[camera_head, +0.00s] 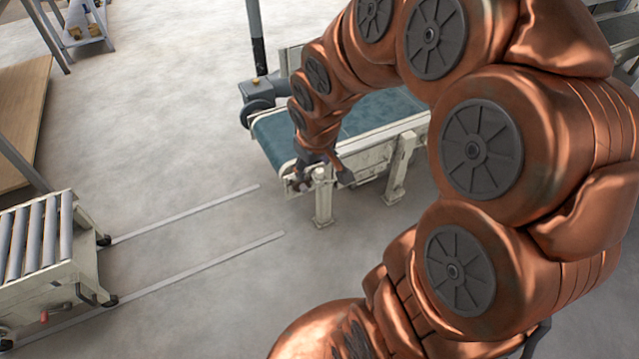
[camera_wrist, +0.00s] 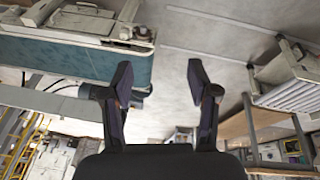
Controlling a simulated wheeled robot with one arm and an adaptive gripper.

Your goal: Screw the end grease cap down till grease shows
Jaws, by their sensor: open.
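The grease cap cannot be made out for certain in either view. The near end of the conveyor (camera_head: 323,198), with a green belt (camera_head: 272,138), is under my gripper in the head view. Small fittings at that end (camera_head: 296,184) are partly hidden by my gripper (camera_head: 325,172). In the wrist view, the conveyor frame's end with a small fitting (camera_wrist: 140,34) lies at upper left, beyond the left finger. My gripper (camera_wrist: 158,78) is open there, with nothing between its fingers but bare floor behind. I cannot tell whether it touches the conveyor.
A roller cart (camera_head: 35,250) stands at lower left, apart from the conveyor. Two pale floor strips (camera_head: 190,212) run between them. A motor-like unit (camera_head: 258,88) and dark post (camera_head: 257,40) stand at the belt's far side. Open floor lies left of the conveyor.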

